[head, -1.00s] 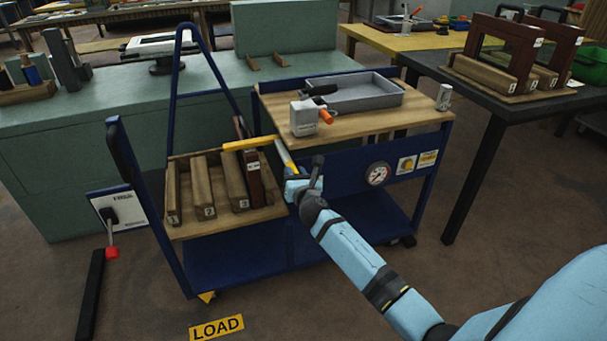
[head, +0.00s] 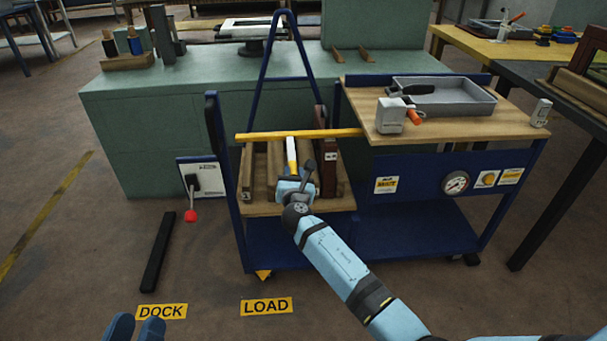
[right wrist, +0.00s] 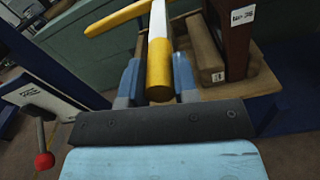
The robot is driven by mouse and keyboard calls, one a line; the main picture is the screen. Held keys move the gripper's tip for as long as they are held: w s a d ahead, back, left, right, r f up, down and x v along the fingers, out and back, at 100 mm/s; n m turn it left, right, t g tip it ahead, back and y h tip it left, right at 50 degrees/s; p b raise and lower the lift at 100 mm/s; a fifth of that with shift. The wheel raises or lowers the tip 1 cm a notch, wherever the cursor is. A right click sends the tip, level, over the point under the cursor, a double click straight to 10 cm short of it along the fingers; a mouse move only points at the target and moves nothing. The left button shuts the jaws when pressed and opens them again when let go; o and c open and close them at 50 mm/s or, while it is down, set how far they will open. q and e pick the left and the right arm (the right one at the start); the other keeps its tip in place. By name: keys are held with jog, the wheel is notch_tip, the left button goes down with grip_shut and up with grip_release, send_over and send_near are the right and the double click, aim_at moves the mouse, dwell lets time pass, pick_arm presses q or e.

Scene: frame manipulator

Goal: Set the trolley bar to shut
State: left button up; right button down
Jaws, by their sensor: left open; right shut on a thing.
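The trolley (head: 415,215) is a blue frame with a wooden worktop on the right and a wooden slotted rack on the left. Its yellow bar (head: 262,136) lies level across the open left bay, from near the left post to the worktop's left edge. I cannot tell whether its end is seated. A white and yellow handle (right wrist: 159,62) sticks out from the bar towards me. My right gripper (head: 293,186) is shut on this handle, with its fingers on either side in the right wrist view (right wrist: 158,85). My left gripper (head: 137,328) is open and empty at the bottom edge, over the floor.
The worktop carries a grey tray (head: 445,97) and a grey device (head: 390,115). A red-knobbed lever (head: 191,214) stands left of the trolley. DOCK and LOAD labels mark the floor in front.

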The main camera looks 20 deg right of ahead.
pick_arm(q)
jog(key=shift+s+f, duration=0.15)
jog(key=shift+s, duration=0.05)
pick_arm(e)
jog(key=shift+a, duration=0.2)
jog(key=c, duration=1.3)
grip_release()
jog(key=o, duration=0.4)
jog(key=shift+a, duration=0.15)
pick_arm(q)
jog(key=shift+a+f, duration=0.1)
